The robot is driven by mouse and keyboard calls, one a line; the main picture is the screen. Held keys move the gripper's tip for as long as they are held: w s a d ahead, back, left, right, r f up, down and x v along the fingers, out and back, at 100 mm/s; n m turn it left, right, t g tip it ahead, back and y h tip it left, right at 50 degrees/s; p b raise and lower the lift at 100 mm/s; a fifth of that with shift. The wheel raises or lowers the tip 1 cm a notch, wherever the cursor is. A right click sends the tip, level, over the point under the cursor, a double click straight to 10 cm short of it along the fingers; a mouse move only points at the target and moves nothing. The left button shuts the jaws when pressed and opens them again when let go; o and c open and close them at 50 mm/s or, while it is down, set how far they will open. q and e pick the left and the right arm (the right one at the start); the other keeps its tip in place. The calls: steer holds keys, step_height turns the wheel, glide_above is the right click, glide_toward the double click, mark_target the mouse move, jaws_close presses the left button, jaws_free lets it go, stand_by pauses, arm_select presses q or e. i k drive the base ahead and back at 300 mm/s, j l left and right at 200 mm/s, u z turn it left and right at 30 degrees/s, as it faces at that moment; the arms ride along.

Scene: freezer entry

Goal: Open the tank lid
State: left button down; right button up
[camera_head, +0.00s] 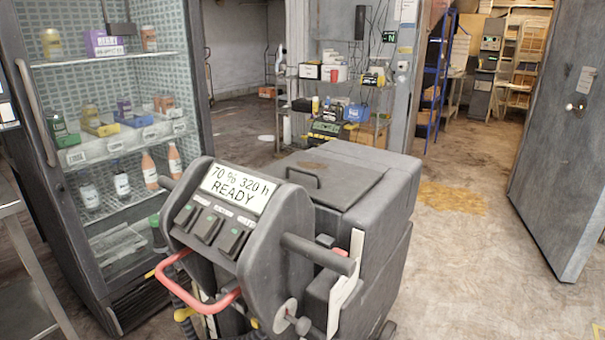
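A grey floor-cleaning machine (375,205) stands in the middle of the head view, its control panel (225,215) turned toward me. A label on the panel reads "70 % 320 h READY". The tank lid (318,177) is the flat dark grey top behind the panel. It lies flat and looks shut, with a raised handle (301,172) near its left side and a brownish patch at its far edge. The panel hides part of its near side. Neither of my grippers is in view.
A glass-front fridge (110,130) with bottles and boxes stands at the left. A metal table edge (12,208) is at the far left. A grey door (562,140) stands open at the right. Shelving (340,82) is behind. The floor (470,250) right of the machine is clear.

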mark_target(334, 183)
steer(key=k+u, duration=0.2)
steer(key=u, duration=0.2)
steer(key=k+j+u, duration=0.1)
steer(key=u, duration=0.25)
steer(key=k+u, duration=0.1)
steer(key=u, duration=1.45)
steer(key=k+l+u, duration=0.15)
steer(key=l+u, duration=0.15)
steer(key=k+l+u, duration=0.15)
steer(key=l+u, duration=0.2)
steer(key=k+l, duration=0.55)
steer(key=l, duration=0.15)
steer(key=k+l, duration=0.55)
steer(key=l, duration=0.2)
